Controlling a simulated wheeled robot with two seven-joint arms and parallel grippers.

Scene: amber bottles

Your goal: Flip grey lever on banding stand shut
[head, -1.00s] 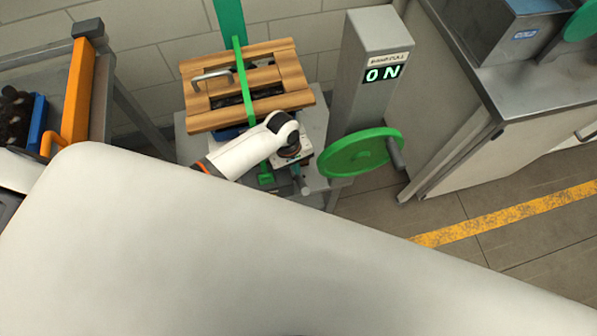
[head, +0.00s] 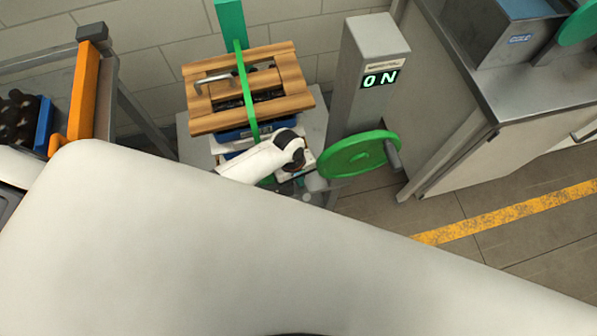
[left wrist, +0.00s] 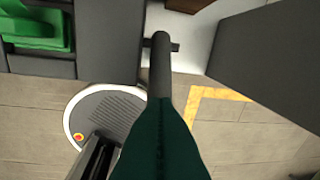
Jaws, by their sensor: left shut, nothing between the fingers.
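The banding stand shows in the head view with a grey top (head: 197,145). A slatted wooden crate (head: 285,75) rests on it under a green band (head: 243,85). My left gripper (head: 299,179) is low at the stand's front edge, partly hidden by my white arm. In the left wrist view the left gripper (left wrist: 160,108) is a dark green taper, shut and empty. A grey rounded rod (left wrist: 160,65) lines up with its tip. I cannot tell whether this rod is the grey lever, or whether they touch. My right gripper is not in view.
A green handwheel (head: 350,157) stands close to the right of the gripper. Behind it is a grey post (head: 372,40) with a lit sign (head: 380,79) reading ON. A steel-topped bench (head: 530,95) is at right. An orange bar (head: 85,85) stands at left.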

